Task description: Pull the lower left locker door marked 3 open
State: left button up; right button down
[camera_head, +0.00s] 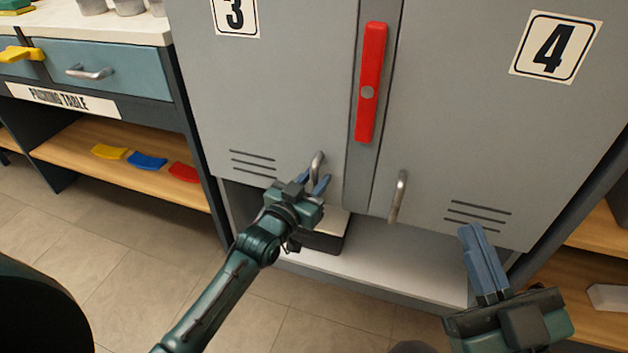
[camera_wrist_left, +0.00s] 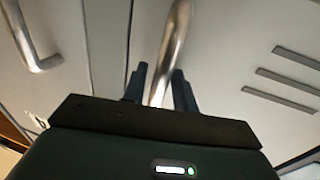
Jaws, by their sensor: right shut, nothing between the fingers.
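The grey locker door marked 3 (camera_head: 280,80) is at the upper middle of the head view and looks shut. Its metal bar handle (camera_head: 318,163) is near its lower right corner. My left gripper (camera_head: 312,183) is at the lower end of this handle. In the left wrist view the handle (camera_wrist_left: 174,45) runs down between the two fingers (camera_wrist_left: 159,85), which stand apart on either side, with a small gap showing. I cannot tell whether either finger touches it. My right gripper (camera_head: 470,230) is shut and empty, in front of the lower part of door 4 (camera_head: 470,120).
A red bar (camera_head: 371,80) is on the post between the doors. Door 4's handle (camera_head: 398,196) is right of my left gripper. A dark box (camera_head: 325,235) sits in the open space below. The packing table (camera_head: 110,65) stands at left; floor is clear in front.

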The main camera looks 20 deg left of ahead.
pick_arm(q)
grip_shut()
jog(key=shift+s, duration=0.15)
